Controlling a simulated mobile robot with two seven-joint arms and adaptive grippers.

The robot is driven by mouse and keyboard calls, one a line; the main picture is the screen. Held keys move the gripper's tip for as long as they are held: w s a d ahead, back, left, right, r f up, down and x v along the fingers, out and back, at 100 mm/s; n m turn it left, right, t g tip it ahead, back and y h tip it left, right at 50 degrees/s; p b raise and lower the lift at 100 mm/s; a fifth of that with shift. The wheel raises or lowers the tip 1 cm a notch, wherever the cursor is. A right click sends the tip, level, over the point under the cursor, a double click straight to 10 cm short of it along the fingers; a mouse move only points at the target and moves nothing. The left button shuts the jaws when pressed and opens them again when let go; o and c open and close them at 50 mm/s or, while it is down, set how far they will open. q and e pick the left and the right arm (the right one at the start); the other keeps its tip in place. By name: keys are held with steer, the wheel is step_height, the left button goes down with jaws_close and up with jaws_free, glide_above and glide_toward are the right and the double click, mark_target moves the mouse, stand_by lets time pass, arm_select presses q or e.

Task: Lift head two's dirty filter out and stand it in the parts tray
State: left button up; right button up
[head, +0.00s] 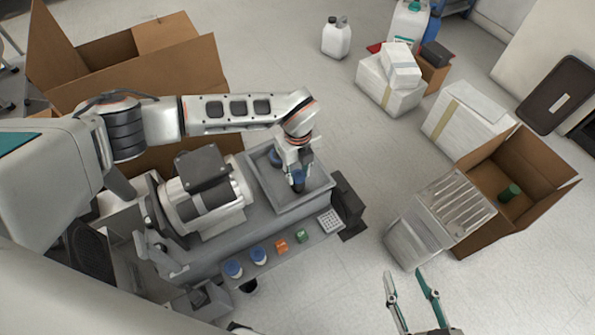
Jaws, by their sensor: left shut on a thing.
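My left gripper (298,168) is over the grey parts tray (313,197) and points down, shut on a small dark blue filter (298,184). I cannot tell whether the filter touches the tray floor. Another dark blue round part (275,157) is in the tray's far left part, partly behind the gripper. The compressor (205,196) with its grey heads stands left of the tray; which one is head two is not clear. My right gripper (415,300) is open and empty at the bottom edge, over the floor.
Two blue-topped cups (233,268), an orange block (281,247), a green block (302,236) and a white grid piece (330,221) line the bench front. A dark panel (348,205) stands right of the tray. An open carton (535,185) holds a green cylinder (510,192).

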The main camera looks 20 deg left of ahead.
arm_select(q)
steer(key=o, duration=1.6)
steer(key=shift+o, duration=0.2)
steer(key=shift+r+p, duration=0.8)
steer(key=shift+r, duration=0.6)
steer(key=shift+r+p, duration=1.3)
steer(key=shift+r, duration=0.8)
arm_select(e)
steer(key=w+r+t, duration=0.1)
steer(key=w+r, duration=0.2)
steer(key=r, duration=0.6)
steer(key=shift+t+y, duration=0.3)
